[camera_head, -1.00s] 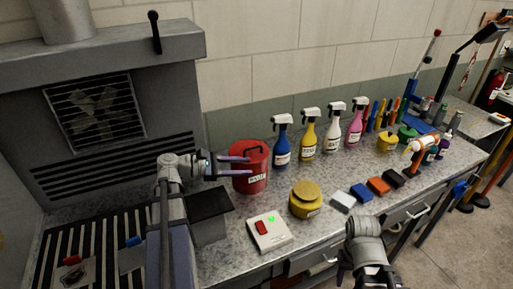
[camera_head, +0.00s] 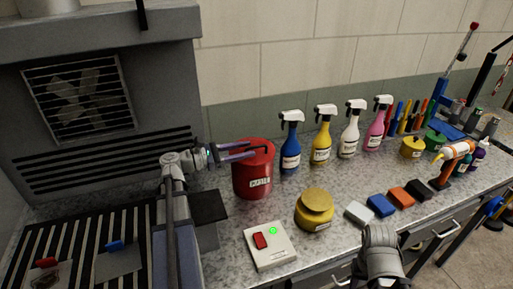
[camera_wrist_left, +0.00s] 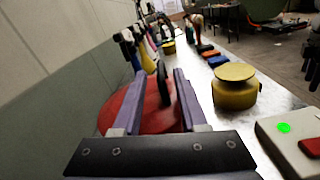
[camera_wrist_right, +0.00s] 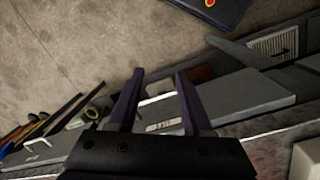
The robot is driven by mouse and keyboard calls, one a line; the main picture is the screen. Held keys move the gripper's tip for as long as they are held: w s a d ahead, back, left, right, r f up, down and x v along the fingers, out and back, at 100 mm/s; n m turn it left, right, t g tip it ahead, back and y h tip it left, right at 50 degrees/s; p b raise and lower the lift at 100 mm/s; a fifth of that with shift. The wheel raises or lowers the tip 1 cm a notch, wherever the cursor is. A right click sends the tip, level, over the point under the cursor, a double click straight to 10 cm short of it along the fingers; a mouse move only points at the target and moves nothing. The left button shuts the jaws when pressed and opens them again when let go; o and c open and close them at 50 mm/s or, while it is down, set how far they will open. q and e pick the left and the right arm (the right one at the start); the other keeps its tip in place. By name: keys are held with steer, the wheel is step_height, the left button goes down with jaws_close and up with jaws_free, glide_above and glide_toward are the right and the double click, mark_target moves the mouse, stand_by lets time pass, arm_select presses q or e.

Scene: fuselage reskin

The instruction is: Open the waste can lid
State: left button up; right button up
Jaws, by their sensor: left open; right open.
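The red waste can (camera_head: 252,182) with a label on its front stands on the bench beside the grey cabinet, its red lid (camera_wrist_left: 137,112) closed on top. A dark upright handle (camera_wrist_left: 164,86) on the lid shows between my left fingers in the left wrist view. My left gripper (camera_head: 252,150) is open at lid height, its fingers reaching over the lid from the left. Whether a finger touches the handle cannot be told. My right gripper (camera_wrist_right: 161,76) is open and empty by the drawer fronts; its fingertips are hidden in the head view.
A yellow round pot (camera_head: 315,208) and a switch box (camera_head: 270,245) with a green light stand in front of the can. Several spray bottles (camera_head: 321,140) line the wall to its right. Coloured blocks (camera_head: 380,205) lie along the front edge. The grey cabinet (camera_head: 100,110) fills the left.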

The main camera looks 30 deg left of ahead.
mark_target(250, 148)
arm_select(q)
steer(key=shift+x, duration=2)
jaws_close()
